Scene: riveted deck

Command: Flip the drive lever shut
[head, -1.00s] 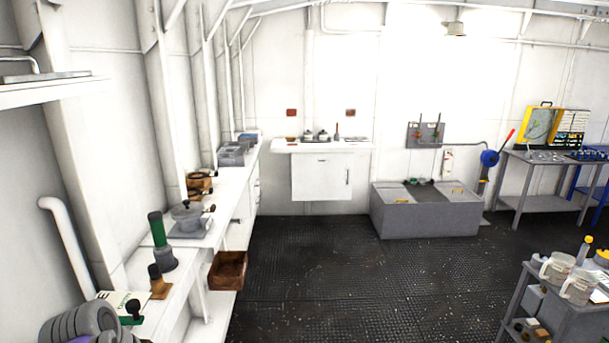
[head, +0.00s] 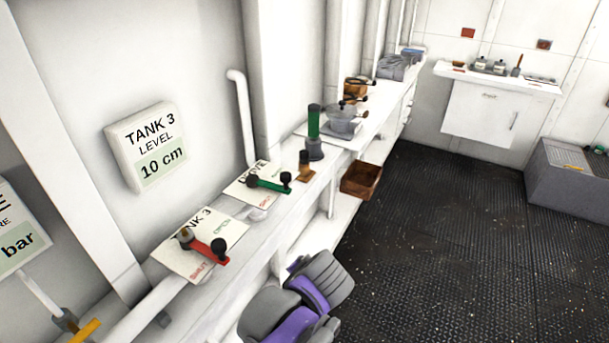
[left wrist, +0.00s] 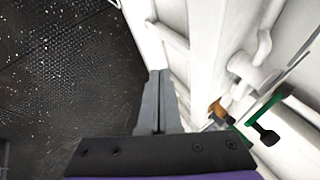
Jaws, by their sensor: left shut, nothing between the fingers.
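The drive lever (head: 268,184) is a green bar with black knobs on a white plate (head: 238,191) marked DRIVE, on the left bench. The bar points out toward the bench's front edge; red lettering shows on its near side and green lettering on its far side. In the left wrist view the green lever (left wrist: 263,107) and a black knob are at the right. My left gripper (left wrist: 159,78) is shut and empty, apart from the lever and left of it in that view. In the head view only my grey and purple left arm shows, below the bench edge. My right gripper is out of view.
A red lever (head: 207,247) on a TANK 3 plate stands nearer on the bench. A brown-based post (head: 305,168) and a green-topped cylinder (head: 314,125) stand just beyond the drive lever. The dark floor (head: 440,250) is clear.

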